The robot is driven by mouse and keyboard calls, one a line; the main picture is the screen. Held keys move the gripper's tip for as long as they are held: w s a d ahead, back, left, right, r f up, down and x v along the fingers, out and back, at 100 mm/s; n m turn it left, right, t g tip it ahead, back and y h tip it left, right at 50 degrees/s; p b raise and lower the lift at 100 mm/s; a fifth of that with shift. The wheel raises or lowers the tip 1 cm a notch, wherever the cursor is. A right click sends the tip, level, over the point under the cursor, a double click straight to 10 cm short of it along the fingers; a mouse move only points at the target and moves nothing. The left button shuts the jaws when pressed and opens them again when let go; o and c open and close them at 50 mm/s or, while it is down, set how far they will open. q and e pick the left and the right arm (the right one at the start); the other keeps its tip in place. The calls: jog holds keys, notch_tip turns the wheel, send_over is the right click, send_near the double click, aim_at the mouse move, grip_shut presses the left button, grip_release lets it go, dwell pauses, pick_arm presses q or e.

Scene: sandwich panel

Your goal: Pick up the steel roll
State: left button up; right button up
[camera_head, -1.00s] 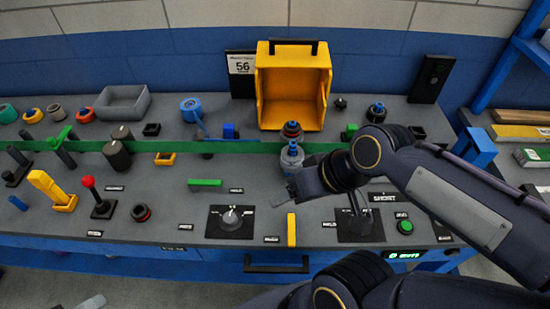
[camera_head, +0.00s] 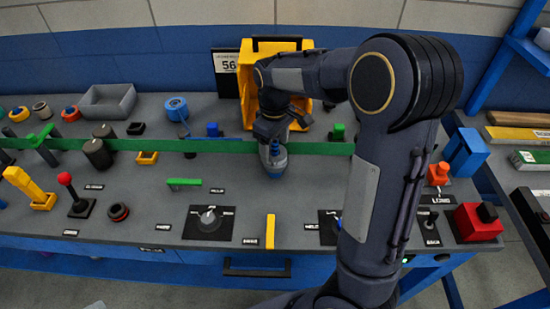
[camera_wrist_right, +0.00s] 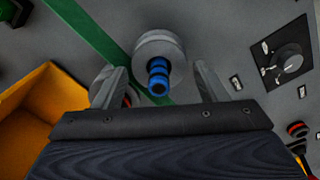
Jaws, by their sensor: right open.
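A grey steel roll with a blue ribbed handle stands on the grey panel, beside the green strip. It shows in the head view (camera_head: 273,163), partly hidden under my right gripper, and in the wrist view (camera_wrist_right: 160,44). My right gripper (camera_head: 270,138) is above the roll, pointing down. In the wrist view the two grey fingers (camera_wrist_right: 158,84) are apart, one on each side of the blue handle (camera_wrist_right: 158,76); I cannot tell whether they touch it. My left gripper is not in view.
A yellow bin (camera_head: 248,85) stands behind the roll; it also shows in the wrist view (camera_wrist_right: 45,100). A green strip (camera_head: 200,146) crosses the panel. A black dial plate (camera_head: 209,223) and a yellow bar (camera_head: 270,231) lie in front. A red block (camera_head: 478,223) is at right.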

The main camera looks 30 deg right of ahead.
aim_at(275, 155)
notch_tip(275, 155, down, 5)
jog(key=shift+d+r, duration=0.1)
jog(key=shift+r, duration=0.1)
jog(key=c, duration=0.8)
jog(key=shift+r, duration=0.15)
jog(key=shift+c, duration=0.2)
notch_tip(275, 155, up, 18)
jog(key=p, duration=0.1)
